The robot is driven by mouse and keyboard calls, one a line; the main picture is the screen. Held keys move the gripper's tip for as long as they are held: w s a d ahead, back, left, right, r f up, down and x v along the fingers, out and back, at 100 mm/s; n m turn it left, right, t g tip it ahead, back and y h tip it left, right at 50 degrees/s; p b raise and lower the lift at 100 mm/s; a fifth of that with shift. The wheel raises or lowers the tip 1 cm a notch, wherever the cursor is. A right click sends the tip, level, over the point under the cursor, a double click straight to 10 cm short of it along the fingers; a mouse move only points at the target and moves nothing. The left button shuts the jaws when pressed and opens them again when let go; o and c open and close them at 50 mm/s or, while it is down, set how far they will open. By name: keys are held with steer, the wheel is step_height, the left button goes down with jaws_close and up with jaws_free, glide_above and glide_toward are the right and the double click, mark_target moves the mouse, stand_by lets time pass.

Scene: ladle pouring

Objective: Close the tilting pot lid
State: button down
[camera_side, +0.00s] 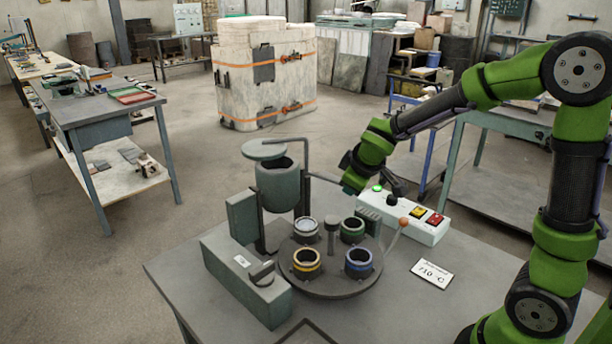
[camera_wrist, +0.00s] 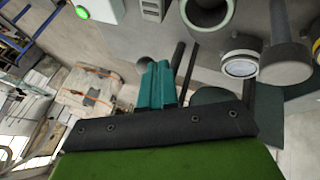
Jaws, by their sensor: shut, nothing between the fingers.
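The tilting pot (camera_side: 278,188) is a grey-green cylinder on a stand at the back left of the turntable. Its dark mouth shows. Its lid (camera_side: 264,149), a flat green disc, sits up and to the left of the mouth, leaving it largely uncovered. A bent bar (camera_side: 292,141) runs beside the lid. My gripper is to the right of the pot, apart from the lid in the side view. In the wrist view my gripper's teal fingers (camera_wrist: 157,72) are together and empty. I cannot clearly make out the lid there.
The turntable (camera_side: 330,284) holds several colour-banded cups and a central post (camera_side: 332,234). A white control box (camera_side: 430,224) with buttons and a lever (camera_side: 398,232) stand to the right. A grey box (camera_side: 240,270) stands front left.

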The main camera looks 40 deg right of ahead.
steer(key=w+d, duration=0.2)
steer(key=d, duration=0.7)
steer(key=shift+w+d, duration=0.2)
steer(key=shift+w, duration=0.2)
steer(key=shift+w+d, duration=0.1)
steer(key=s+a+r, duration=0.2)
steer(key=s+r, duration=0.7)
steer(key=s+a+m+y, duration=0.2)
steer(key=s+a, duration=0.4)
steer(key=a, duration=0.4)
steer(key=s+a+m+t+y, duration=0.1)
steer(key=s+a+m+y, duration=0.2)
steer(key=a, duration=0.6)
steer(key=s+m, duration=0.2)
steer(key=shift+s+a+y, duration=0.3)
steer(key=shift+s+a, duration=0.1)
